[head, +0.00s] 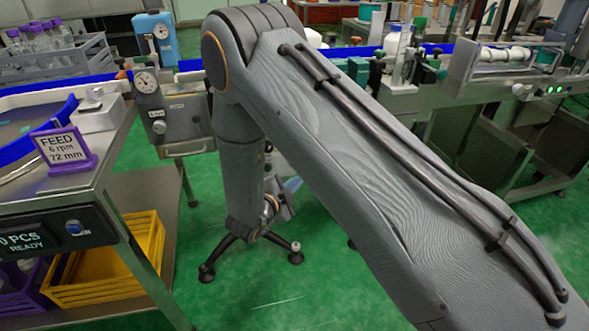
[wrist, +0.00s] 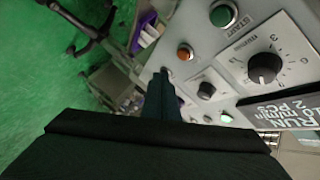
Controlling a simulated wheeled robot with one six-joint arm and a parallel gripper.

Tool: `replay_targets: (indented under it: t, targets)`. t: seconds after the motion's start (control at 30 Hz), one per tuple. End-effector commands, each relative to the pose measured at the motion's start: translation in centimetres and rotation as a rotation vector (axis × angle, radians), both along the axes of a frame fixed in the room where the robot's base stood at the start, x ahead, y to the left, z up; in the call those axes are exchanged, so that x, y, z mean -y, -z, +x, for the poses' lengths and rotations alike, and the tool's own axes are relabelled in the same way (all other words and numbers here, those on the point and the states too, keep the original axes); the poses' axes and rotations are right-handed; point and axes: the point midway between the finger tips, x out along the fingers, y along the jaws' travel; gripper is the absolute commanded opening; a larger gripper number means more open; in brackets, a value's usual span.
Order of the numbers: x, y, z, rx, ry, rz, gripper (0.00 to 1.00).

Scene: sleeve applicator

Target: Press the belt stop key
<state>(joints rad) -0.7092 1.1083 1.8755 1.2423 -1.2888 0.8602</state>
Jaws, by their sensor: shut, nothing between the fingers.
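In the wrist view a grey control panel (wrist: 232,48) fills the upper right, tilted in the picture. It carries a green button (wrist: 223,14) marked START and an orange-red button (wrist: 184,52) beside it, whose label I cannot read. My gripper (wrist: 163,76) is shut and empty. Its dark fingertips show just below and left of the orange-red button; I cannot tell whether they touch the panel. In the head view my arm crosses the middle, and I cannot make out the gripper or the panel's buttons.
The panel also has a large black knob (wrist: 265,67), a smaller knob (wrist: 205,90), a lit green lamp (wrist: 226,118) and a display (wrist: 286,112) reading RUN. In the head view a yellow crate (head: 112,272) sits under the left bench. Green floor (head: 262,290) is open in front.

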Motion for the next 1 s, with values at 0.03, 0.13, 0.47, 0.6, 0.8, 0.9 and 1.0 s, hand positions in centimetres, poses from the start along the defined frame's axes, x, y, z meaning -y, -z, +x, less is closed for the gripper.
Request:
replay_targets:
  t: [0.03,0.13,0.47,0.6,0.8,0.9,1.0]
  targets:
    - [-0.2,0.2,0.7,0.001,0.001,0.003,0.0]
    - [-0.5,0.2,1.8,0.001,0.0,0.002,0.0]
    - [-0.9,0.0,3.4,0.0,0.0,0.0,0.0]
    - [-1.0,0.0,3.4,0.0,0.0,0.0,0.0]
    - [-1.0,0.0,3.4,0.0,-0.001,0.0,0.0]
    - [-1.0,0.0,3.4,0.0,-0.001,0.0,0.0]
    - [-1.0,0.0,3.4,0.0,-0.001,0.0,0.0]
